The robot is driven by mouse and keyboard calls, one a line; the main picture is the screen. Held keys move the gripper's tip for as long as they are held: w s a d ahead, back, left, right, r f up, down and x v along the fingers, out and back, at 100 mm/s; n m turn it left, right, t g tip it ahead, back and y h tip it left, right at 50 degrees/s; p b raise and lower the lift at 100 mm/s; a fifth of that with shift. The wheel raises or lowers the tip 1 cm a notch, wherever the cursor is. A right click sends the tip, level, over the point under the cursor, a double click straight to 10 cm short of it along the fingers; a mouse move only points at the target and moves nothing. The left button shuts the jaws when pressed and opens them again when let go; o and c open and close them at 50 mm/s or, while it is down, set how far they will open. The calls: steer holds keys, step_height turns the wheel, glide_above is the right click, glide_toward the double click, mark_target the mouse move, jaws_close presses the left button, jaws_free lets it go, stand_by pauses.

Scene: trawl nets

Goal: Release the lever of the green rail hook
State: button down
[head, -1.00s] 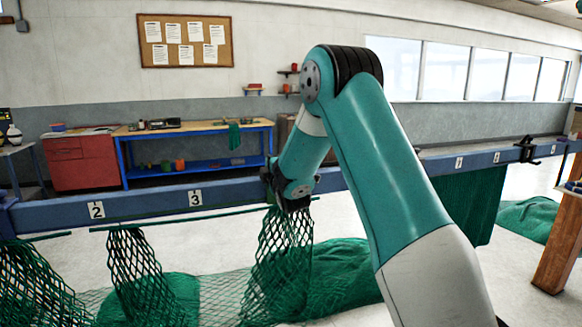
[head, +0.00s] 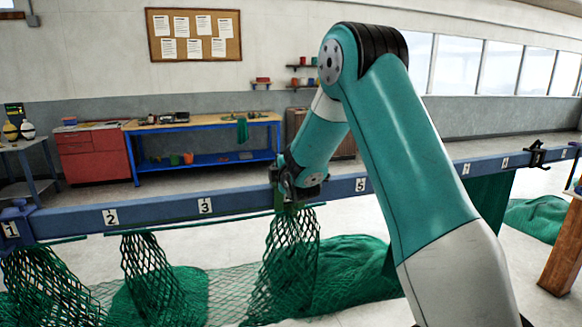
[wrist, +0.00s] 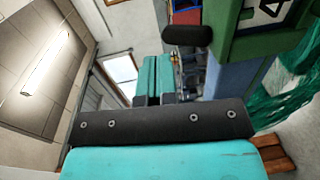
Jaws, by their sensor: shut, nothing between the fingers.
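The green rail hook (wrist: 250,40) shows large at the top right of the wrist view, with a white number 4 plate on it. A dark rounded grip (wrist: 187,35) sits beside its left edge; I cannot tell for sure that it is the hook's lever. In the head view my gripper (head: 290,190) is at the blue rail, right of plate 3, and covers most of the hook. It is shut and holds nothing. A green net hangs in a gathered bunch (head: 292,250) just below it.
The blue rail (head: 150,214) runs across the room. Nets hang from it at the left, and a net heap (head: 345,270) lies on the floor. A black clamp (head: 537,153) sits on the rail at right. A wooden post (head: 562,245) stands at the right.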

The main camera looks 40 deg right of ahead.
steer(key=s+a+r+b, duration=0.3)
steer(key=s+r, duration=0.2)
steer(key=s, duration=0.4)
steer(key=shift+s+a+r+b, duration=0.15)
steer(key=shift+s+a+b, duration=0.05)
steer(key=shift+a+b, duration=0.2)
steer(key=shift+a, duration=0.1)
